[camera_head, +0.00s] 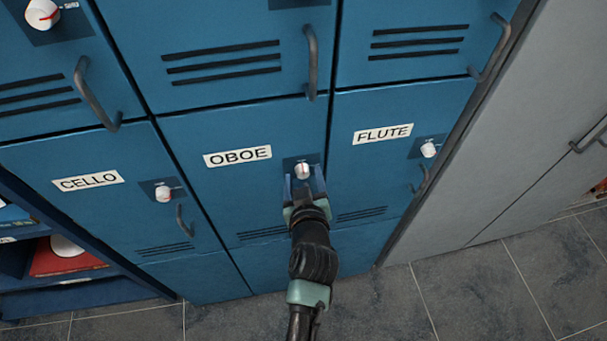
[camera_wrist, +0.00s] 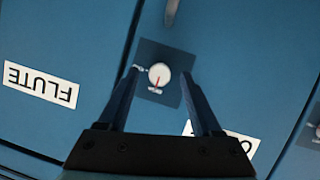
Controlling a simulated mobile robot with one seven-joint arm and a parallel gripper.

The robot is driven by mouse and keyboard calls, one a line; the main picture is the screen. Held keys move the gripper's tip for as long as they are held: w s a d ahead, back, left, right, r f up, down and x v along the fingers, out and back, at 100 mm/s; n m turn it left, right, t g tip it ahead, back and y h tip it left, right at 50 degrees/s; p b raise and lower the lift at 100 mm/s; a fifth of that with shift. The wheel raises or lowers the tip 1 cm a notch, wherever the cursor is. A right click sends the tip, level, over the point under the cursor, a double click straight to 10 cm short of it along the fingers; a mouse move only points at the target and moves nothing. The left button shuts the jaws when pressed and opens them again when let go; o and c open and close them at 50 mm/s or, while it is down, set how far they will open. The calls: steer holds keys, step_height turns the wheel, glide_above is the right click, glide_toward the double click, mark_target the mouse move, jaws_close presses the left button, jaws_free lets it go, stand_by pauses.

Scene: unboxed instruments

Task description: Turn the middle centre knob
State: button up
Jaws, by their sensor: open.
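The middle centre knob (camera_head: 302,171) is white and sits on a dark plate on the blue locker door labelled OBOE (camera_head: 237,156). In the wrist view the same knob (camera_wrist: 159,75) is a white disc with a red pointer line, aimed toward the bottom of that picture. My gripper (camera_head: 304,178) is in front of the OBOE door at the knob. In the wrist view its two fingers (camera_wrist: 161,90) stand apart, one on each side of the knob, with a gap on both sides. Whether the fingertips reach past the knob's face cannot be told.
A CELLO door with its knob (camera_head: 163,193) is on the left, and a FLUTE door with its knob (camera_head: 428,149) is on the right. Handles stick out, such as the upper one (camera_head: 311,62). A grey cabinet (camera_head: 500,150) stands at the right. The tiled floor (camera_head: 390,310) is clear.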

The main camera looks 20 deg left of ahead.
steer(key=shift+w+a, duration=0.1)
steer(key=shift+w, duration=0.1)
jaws_close()
stand_by(0.3)
